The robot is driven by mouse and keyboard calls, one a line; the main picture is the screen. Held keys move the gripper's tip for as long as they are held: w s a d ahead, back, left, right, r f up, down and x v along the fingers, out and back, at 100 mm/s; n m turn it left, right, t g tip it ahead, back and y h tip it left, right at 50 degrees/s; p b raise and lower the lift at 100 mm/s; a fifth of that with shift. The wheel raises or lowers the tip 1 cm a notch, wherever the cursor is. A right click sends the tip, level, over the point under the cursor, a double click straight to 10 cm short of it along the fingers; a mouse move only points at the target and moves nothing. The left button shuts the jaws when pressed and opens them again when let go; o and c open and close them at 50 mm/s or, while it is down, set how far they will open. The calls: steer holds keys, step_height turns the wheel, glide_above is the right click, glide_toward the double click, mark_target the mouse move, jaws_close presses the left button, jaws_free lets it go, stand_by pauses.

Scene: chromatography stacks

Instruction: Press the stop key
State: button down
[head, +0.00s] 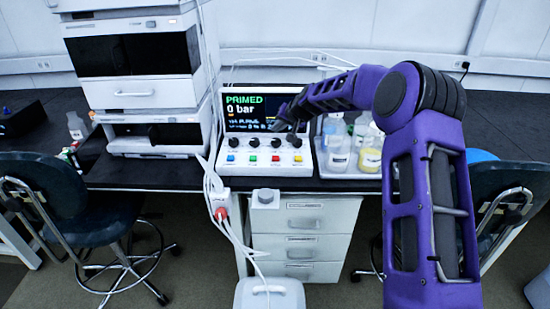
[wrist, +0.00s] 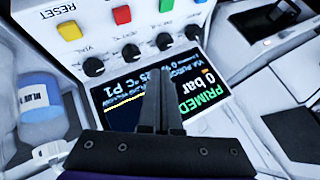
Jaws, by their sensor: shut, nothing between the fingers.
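The control unit (head: 313,172) stands on the dark bench. Its screen (head: 240,112) reads "PRIMED 0 bar". Below the screen are a row of black knobs and a row of coloured keys. A red key (head: 275,158) sits beside a yellow key (head: 298,158); no stop label is legible. In the wrist view the panel appears upside down, with the red key (wrist: 122,14) near the top and the yellow key (wrist: 69,30) by a "RESET" label. My gripper (head: 283,122) is shut and empty. Its fingertips (wrist: 155,78) overlap the screen, apart from the keys, and hide part of it.
Bottles and beakers (head: 340,150) stand close right of the unit. A tall instrument stack (head: 140,90) rises at the left, with cables (head: 212,180) hanging between. A labelled bottle (wrist: 40,95) shows left in the wrist view. Space above the keys looks clear.

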steer(key=b, duration=0.4)
glide_above(277, 160)
step_height(277, 160, down, 7)
steer(key=shift+f, duration=0.2)
steer(key=shift+w+f, duration=0.1)
steer(key=shift+f, duration=0.6)
stand_by(1.2)
steer(key=shift+f, duration=0.4)
steer(key=shift+f, duration=0.55)
stand_by(0.7)
steer(key=shift+r, duration=0.1)
steer(key=shift+r+p, duration=0.3)
steer(key=shift+r, duration=0.55)
steer(key=shift+r+p, duration=1.15)
steer(key=shift+r, duration=1.4)
